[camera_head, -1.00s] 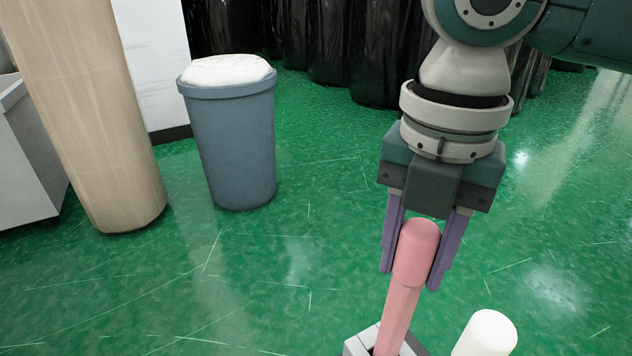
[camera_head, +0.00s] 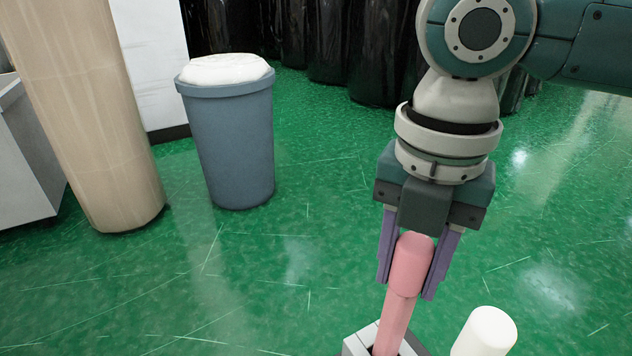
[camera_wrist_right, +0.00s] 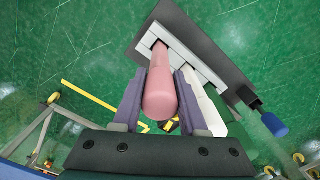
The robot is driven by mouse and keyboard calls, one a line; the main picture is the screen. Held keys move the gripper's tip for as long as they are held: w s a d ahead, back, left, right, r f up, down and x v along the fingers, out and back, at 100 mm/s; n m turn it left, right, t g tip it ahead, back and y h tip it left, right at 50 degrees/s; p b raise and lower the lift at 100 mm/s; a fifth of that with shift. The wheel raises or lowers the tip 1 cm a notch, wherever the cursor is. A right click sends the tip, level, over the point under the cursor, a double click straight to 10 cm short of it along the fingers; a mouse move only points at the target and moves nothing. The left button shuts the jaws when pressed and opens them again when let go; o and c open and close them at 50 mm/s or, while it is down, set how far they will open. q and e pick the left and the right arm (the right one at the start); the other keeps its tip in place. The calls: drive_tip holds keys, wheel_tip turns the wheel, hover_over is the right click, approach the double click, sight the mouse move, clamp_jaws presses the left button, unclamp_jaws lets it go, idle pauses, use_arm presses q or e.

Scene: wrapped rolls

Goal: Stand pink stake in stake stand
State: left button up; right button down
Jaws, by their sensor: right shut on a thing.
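The pink stake (camera_head: 403,282) stands nearly upright, leaning slightly, with its thicker rounded head up. My right gripper (camera_head: 410,280) is shut on that head from above, one purple finger on each side. In the right wrist view the stake (camera_wrist_right: 160,95) lies between the fingers of the gripper (camera_wrist_right: 162,100). Its lower end is in an opening of the stake stand (camera_head: 355,344), a light grey block that also shows in the wrist view (camera_wrist_right: 205,68). The head view cuts off the stand, so the depth of the stake's lower end is hidden. My left gripper is not in view.
A white stake (camera_head: 487,332) stands right of the pink one, beside it in the stand. A blue-grey bin (camera_head: 232,145) with a white top, a tan column (camera_head: 95,120) and black wrapped rolls (camera_head: 375,55) stand farther back. Green floor around them is open.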

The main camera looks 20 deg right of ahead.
drive_tip(key=shift+f, duration=0.45)
drive_tip(key=shift+c, duration=1.8)
unclamp_jaws()
wheel_tip(320, 180, up, 10)
drive_tip(key=p, duration=0.2)
drive_tip(key=shift+p, duration=0.35)
